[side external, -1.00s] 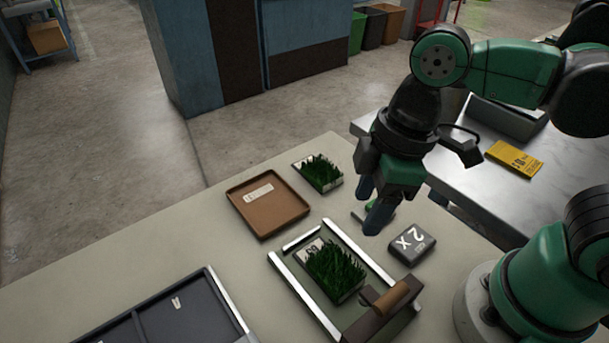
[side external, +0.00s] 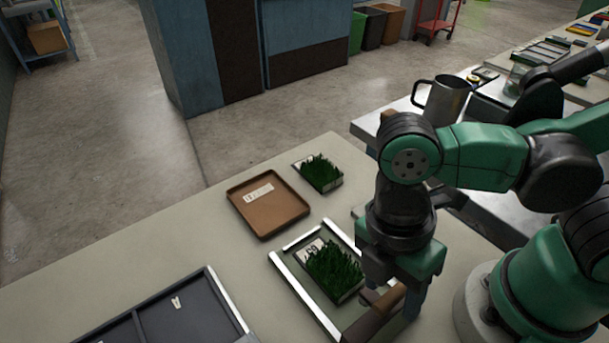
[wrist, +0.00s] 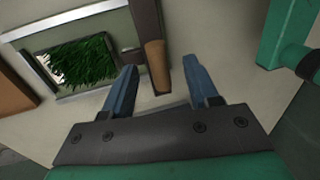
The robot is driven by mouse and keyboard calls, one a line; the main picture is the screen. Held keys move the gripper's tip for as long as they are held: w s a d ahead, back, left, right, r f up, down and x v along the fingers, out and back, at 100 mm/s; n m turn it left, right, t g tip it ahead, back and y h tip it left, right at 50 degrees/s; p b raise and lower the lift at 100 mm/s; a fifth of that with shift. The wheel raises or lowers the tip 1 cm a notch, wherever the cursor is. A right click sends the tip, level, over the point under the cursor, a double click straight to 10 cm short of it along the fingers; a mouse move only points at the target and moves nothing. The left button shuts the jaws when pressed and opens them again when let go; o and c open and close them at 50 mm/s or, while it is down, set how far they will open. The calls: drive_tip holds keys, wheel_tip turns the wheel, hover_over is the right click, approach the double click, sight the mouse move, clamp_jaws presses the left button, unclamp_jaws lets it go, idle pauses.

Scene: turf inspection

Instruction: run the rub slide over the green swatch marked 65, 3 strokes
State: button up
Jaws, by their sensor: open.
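The green grass swatch (side external: 335,272) has a white label (side external: 313,250) that looks like 65 turned over. It lies between two silver rails of a frame (side external: 293,284). It also shows in the wrist view (wrist: 78,62). The rub slide, a dark bar with a brown handle (side external: 384,305), sits across the near end of the frame, clear of the grass. My gripper (side external: 400,300) is low over that end. In the wrist view the open fingers (wrist: 160,75) stand either side of the handle (wrist: 157,66); I see gaps and cannot tell any contact.
A second grass swatch (side external: 320,172) lies at the back. A brown tray (side external: 289,228) with a white label is left of it. A dark divided tray (side external: 207,285) is at the lower left. A metal mug (side external: 446,100) stands on the metal bench behind my arm.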

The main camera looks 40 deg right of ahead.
clamp_jaws()
idle(1.5)
